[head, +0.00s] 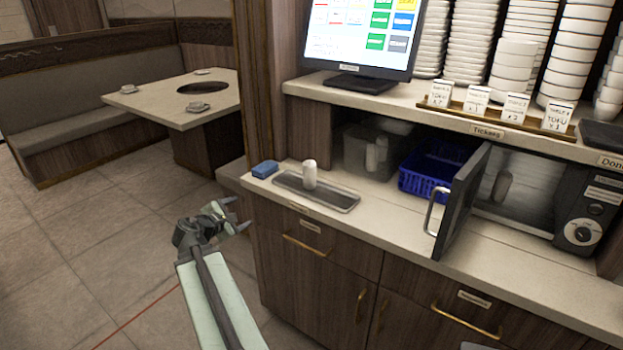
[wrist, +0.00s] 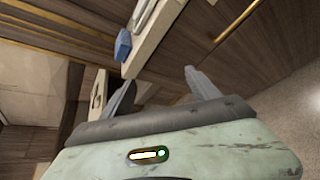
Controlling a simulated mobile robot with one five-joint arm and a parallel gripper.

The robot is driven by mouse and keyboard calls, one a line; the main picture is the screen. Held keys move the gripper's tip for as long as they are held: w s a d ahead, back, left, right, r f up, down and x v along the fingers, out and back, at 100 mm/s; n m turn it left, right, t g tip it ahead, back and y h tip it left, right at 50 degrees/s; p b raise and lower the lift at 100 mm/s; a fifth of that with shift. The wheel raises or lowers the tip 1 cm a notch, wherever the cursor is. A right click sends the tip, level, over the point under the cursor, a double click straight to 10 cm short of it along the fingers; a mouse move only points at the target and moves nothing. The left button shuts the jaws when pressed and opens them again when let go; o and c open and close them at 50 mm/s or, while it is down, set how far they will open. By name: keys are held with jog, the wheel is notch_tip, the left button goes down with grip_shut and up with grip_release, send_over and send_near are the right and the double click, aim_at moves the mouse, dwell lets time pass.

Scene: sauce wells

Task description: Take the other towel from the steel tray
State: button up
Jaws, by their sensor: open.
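The steel tray (head: 338,198) lies on the counter near its left end, and its rim also shows in the wrist view (wrist: 143,14). One white rolled towel (head: 309,174) stands upright in the tray's left half. My gripper (head: 243,215) is open and empty, left of the counter's front edge and apart from the tray. In the wrist view the two fingers (wrist: 160,92) are spread with nothing between them.
A blue block (head: 265,169) lies just left of the tray. The microwave (head: 540,200) at the right has its door (head: 462,202) swung open over the counter. A blue basket (head: 425,180) and a grey bin (head: 365,155) stand behind. A shelf with a screen (head: 362,35) hangs above.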

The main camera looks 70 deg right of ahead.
aim_at(308, 171)
jog(key=s+d+r+n+h, duration=0.1)
jog(key=s+d+r+n, duration=0.1)
jog(key=s+d+n, duration=0.1)
jog(key=s+d+r+n+g+h, duration=0.1)
jog(key=s+d+r+n+h, duration=0.1)
jog(key=s+d, duration=0.4)
jog(key=s+d+r+n+h+b, duration=0.1)
jog(key=s+d+r+n, duration=0.2)
jog(key=s+d+r, duration=0.1)
jog(key=shift+s+d+n+h, duration=0.15)
jog(key=shift+s+d+n, duration=0.1)
jog(key=shift+s, duration=0.4)
jog(key=shift+s+d+n+h, duration=0.15)
jog(key=shift+s+d, duration=0.05)
jog(key=shift+s, duration=0.45)
jog(key=shift+s+d+f, duration=0.1)
jog(key=shift+s+d, duration=0.05)
jog(key=shift+d, duration=1.85)
jog(key=shift+s+d+f, duration=0.1)
jog(key=shift+s+d, duration=0.05)
jog(key=shift+d, duration=1.8)
jog(key=shift+a, duration=0.1)
jog(key=c, duration=1.5)
notch_tip(308, 171, up, 10)
jog(key=p, duration=1)
jog(key=shift+r, duration=0.2)
